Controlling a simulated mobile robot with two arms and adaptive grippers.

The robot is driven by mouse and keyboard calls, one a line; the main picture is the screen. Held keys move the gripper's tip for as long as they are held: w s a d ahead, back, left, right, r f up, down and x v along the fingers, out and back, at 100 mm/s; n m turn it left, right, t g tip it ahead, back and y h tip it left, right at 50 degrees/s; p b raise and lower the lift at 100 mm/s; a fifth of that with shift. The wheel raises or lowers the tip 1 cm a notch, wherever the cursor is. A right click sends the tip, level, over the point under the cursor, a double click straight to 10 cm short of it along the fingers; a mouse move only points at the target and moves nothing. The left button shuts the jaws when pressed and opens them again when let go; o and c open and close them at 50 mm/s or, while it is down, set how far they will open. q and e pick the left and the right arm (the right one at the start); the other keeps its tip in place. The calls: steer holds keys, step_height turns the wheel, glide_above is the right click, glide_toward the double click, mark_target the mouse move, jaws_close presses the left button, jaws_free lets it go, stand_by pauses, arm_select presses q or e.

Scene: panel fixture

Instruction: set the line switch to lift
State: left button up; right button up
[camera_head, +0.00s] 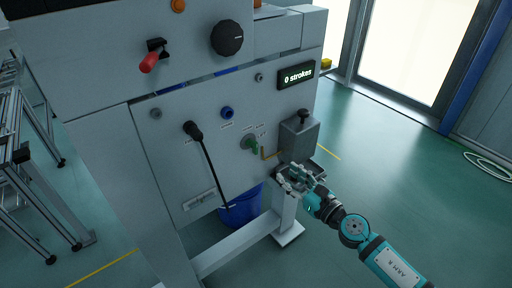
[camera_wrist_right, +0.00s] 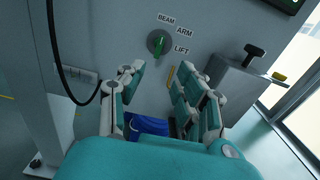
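The line switch (camera_head: 248,143) is a round grey dial with a green handle on the front of the panel. In the right wrist view the switch (camera_wrist_right: 160,43) has the labels BEAM, ARM and LIFT around its upper and right side. I cannot tell for sure which label its handle points at. My right gripper (camera_head: 290,180) is in front of the panel, below and to the right of the switch, apart from it. In the right wrist view the gripper (camera_wrist_right: 160,82) has its fingers spread, with nothing between them. My left gripper is out of view.
A blue bucket (camera_head: 240,208) stands below. A display (camera_head: 297,76) reads "0 strokes".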

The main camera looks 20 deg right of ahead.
mark_target(257, 148)
steer(key=x, duration=1.5)
steer(key=shift+w+a, duration=0.15)
steer(key=shift+w, duration=0.15)
jaws_close()
